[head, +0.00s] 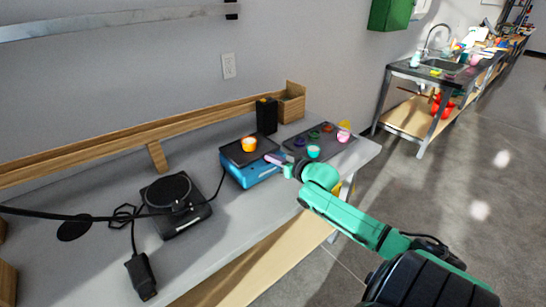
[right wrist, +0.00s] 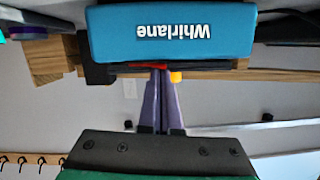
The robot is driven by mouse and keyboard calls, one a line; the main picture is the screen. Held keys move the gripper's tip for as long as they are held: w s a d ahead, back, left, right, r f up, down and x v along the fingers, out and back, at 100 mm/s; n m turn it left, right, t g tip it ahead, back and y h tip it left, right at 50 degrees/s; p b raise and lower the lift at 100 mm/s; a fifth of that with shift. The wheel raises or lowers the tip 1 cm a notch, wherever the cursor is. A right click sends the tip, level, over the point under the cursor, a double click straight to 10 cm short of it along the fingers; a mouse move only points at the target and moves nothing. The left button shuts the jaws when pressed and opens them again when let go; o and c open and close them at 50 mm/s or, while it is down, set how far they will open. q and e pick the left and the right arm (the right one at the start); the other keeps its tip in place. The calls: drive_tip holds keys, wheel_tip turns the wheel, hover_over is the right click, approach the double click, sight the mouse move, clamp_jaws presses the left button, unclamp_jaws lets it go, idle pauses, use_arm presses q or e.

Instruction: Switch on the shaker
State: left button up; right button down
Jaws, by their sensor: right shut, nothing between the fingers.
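The shaker (head: 252,172) is a blue box with a dark flat platform on top, standing on the grey bench. Its blue front, lettered "Whirlane", shows upside down in the right wrist view (right wrist: 170,33). An orange cup (head: 249,144) stands on the platform. My right gripper (head: 270,158) has purple fingers, shut and empty, at the right end of the shaker near its top. In the right wrist view the fingertips (right wrist: 160,72) overlap a red strip along the shaker's edge; I cannot tell whether they touch. No switch can be made out clearly. My left gripper is out of view.
A dark mat (head: 338,146) with several coloured items lies right of the shaker; a teal cup (head: 313,152) stands at its front. A black box (head: 267,115) is behind. A black device with a round plate (head: 172,189) sits to the left.

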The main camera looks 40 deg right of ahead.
drive_tip(key=shift+f, duration=0.1)
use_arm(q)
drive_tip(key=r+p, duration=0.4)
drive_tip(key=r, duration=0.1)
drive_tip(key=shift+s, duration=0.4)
use_arm(e)
drive_tip(key=s+a+r, duration=0.1)
drive_tip(key=s+r, duration=0.5)
drive_tip(key=s, duration=0.3)
drive_tip(key=shift+s+r, duration=0.2)
drive_tip(key=shift+s, duration=0.2)
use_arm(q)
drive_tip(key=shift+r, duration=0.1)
